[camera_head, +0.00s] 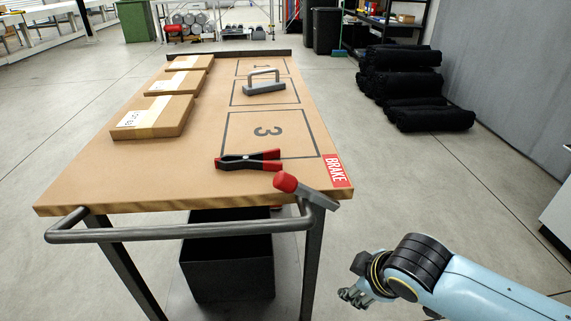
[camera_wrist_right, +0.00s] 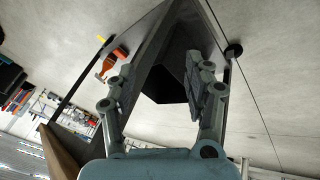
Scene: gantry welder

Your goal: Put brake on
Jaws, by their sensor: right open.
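The cart (camera_head: 95,178) has a brown top and a grey push bar (camera_head: 180,235) across its near end. A brake lever (camera_head: 312,194) with a red grip (camera_head: 286,182) sits at the near right corner, beside a red BRAKE label (camera_head: 337,171). My right gripper (camera_head: 352,294) is low and to the right of this corner, apart from the lever. In the right wrist view, my right gripper (camera_wrist_right: 158,85) has its fingers spread with nothing held. An orange-red part (camera_wrist_right: 112,63) shows left of the fingers; I cannot tell what it is. My left gripper is out of view.
Several cardboard boxes (camera_head: 152,119), a grey handled block (camera_head: 264,87) and a red-black clamp (camera_head: 248,160) lie on the cart top. A black bin (camera_head: 228,267) is below. Black rolls (camera_head: 405,83) are stacked by the right wall.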

